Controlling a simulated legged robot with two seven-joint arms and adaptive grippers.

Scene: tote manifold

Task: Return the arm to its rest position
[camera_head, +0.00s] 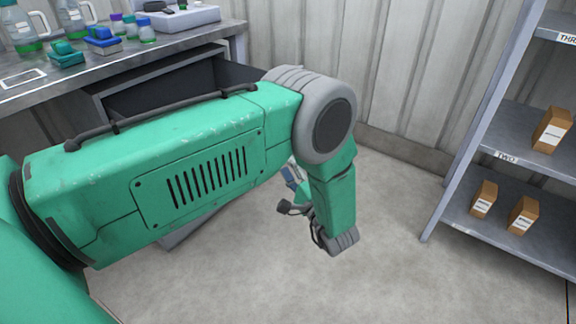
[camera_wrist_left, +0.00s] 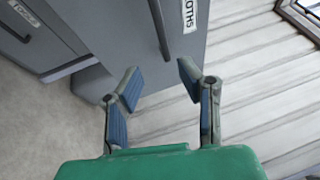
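My left arm (camera_head: 160,170) comes in from the left, large and green, and reaches across the middle of the head view. It bends down at a grey elbow joint (camera_head: 325,120). My left gripper (camera_head: 292,178) is mostly hidden behind the forearm; only a bluish part shows. In the left wrist view the left gripper (camera_wrist_left: 160,82) has its two blue-padded fingers apart with nothing between them. Beyond the fingers are a grey cabinet front (camera_wrist_left: 120,45) and the pale panelled wall (camera_wrist_left: 260,85). My right gripper is in neither view.
A workbench (camera_head: 120,70) at upper left carries bottles, jugs and small blue and green items. An open drawer (camera_head: 180,85) sticks out below it, behind my arm. A grey shelf unit (camera_head: 480,145) with brown boxes stands at right. The floor (camera_head: 400,270) between is clear.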

